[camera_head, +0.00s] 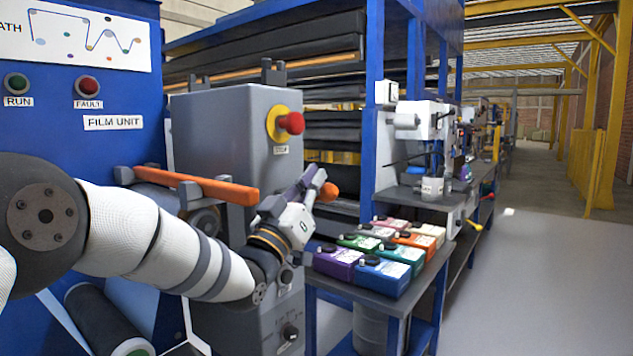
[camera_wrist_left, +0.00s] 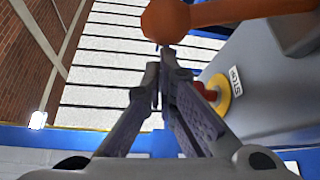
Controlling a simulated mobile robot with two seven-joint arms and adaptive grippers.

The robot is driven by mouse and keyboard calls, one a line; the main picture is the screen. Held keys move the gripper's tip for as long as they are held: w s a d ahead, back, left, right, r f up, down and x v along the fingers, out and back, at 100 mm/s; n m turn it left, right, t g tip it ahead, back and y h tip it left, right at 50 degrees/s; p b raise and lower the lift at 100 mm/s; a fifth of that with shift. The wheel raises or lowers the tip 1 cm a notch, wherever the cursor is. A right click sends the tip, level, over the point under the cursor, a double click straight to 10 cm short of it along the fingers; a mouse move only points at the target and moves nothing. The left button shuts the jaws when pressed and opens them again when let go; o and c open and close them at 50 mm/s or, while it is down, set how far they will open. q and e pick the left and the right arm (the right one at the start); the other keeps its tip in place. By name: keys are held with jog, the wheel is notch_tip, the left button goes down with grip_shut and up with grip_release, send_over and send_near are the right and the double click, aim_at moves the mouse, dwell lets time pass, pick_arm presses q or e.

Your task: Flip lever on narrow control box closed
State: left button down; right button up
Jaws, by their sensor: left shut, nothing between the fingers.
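The narrow control box (camera_head: 235,130) is a tall grey cabinet with a red stop button (camera_head: 291,123) on a yellow ring. Its lever shows as an orange ball knob (camera_head: 329,192) just behind my left gripper (camera_head: 316,182), which hides the rest of the lever from the head. In the left wrist view the orange ball (camera_wrist_left: 166,20) and its orange rod lie just beyond the fingertips of my left gripper (camera_wrist_left: 162,62). The fingers are together and empty. I cannot tell whether they touch the ball. My right gripper is out of view.
An orange bar (camera_head: 195,183) crosses in front of the box at left, beside the blue film unit (camera_head: 100,105). A grey bench (camera_head: 378,291) with several coloured bottles stands right of the box. Open floor (camera_head: 550,265) lies farther right.

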pick_arm(q)
jog(key=shift+w+d+r, duration=0.15)
jog(key=shift+w+r, duration=0.1)
jog(key=shift+f, duration=0.2)
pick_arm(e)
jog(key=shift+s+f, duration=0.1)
pick_arm(q)
jog(key=shift+s+d+f+m+g+h+b, duration=0.15)
jog(key=shift+d+f+m+g+h, duration=0.1)
jog(key=shift+f+m+h, duration=0.3)
jog(key=shift+s+d+f+m+g+h+b, duration=0.1)
jog(key=shift+f+m+g+h, duration=0.2)
jog(key=shift+m, duration=0.5)
jog(key=shift+s+d+f+m+g+h+b, duration=0.15)
jog(key=shift+d+f+m+g+h, duration=0.2)
jog(key=shift+m, duration=0.3)
notch_tip(320, 180, down, 9)
jog(key=m+g+h+b, duration=0.3)
jog(key=m+g, duration=0.4)
jog(key=m, duration=0.6)
jog(key=shift+s+d+h, duration=0.25)
jog(key=shift+s+h, duration=0.05)
jog(key=shift+h, duration=0.6)
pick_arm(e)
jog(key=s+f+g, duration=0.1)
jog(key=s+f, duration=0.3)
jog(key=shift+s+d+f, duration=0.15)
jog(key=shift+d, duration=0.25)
pick_arm(q)
jog(key=shift+f, duration=0.15)
